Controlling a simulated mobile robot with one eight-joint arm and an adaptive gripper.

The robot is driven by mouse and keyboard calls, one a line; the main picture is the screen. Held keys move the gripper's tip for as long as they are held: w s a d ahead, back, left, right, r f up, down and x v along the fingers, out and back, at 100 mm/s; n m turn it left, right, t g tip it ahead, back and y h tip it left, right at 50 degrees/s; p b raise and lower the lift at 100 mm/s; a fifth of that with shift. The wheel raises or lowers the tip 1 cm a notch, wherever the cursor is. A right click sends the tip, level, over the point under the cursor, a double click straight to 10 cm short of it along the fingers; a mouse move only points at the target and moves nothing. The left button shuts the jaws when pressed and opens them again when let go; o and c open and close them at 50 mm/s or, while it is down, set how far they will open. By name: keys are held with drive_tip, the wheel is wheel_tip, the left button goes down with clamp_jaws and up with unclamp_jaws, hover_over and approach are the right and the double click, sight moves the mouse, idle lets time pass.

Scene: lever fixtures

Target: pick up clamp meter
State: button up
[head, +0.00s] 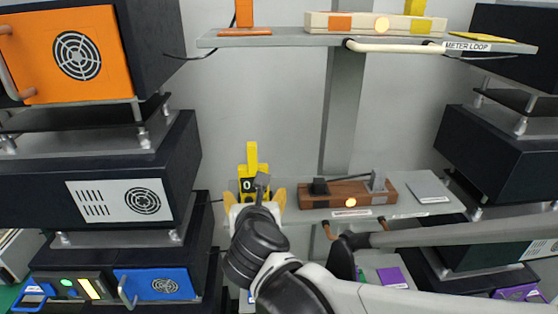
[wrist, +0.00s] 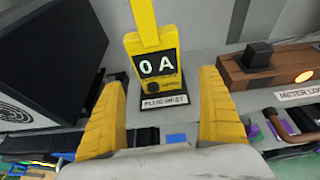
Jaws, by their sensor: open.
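The yellow clamp meter (wrist: 153,62) stands upright on a small dark base with a white label in the wrist view. Its black display reads "0 A", with a dark knob below. It also shows in the head view (head: 251,165) on the middle shelf, its lower part partly hidden by my wrist. My gripper (wrist: 165,95) has two yellow fingers spread wide, one each side of the meter's lower part in the picture. The fingers are open and empty, with the meter beyond them. The gripper also shows in the head view (head: 254,198) in front of the meter.
A brown wooden block (head: 348,194) with a black knob, a lit orange lamp and a lever stands right of the meter on the shelf (head: 425,210). Black equipment boxes (head: 100,180) stand at left. An upper shelf (head: 290,41) with a cream-coloured bar is above.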

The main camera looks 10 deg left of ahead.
sight(254, 191)
drive_tip(key=x, duration=0.5)
drive_tip(key=shift+w+a+b, duration=0.1)
drive_tip(key=shift+w+b, duration=0.15)
drive_tip(key=shift+b, duration=0.05)
drive_tip(key=shift+s, duration=0.1)
drive_tip(key=c, duration=1.4)
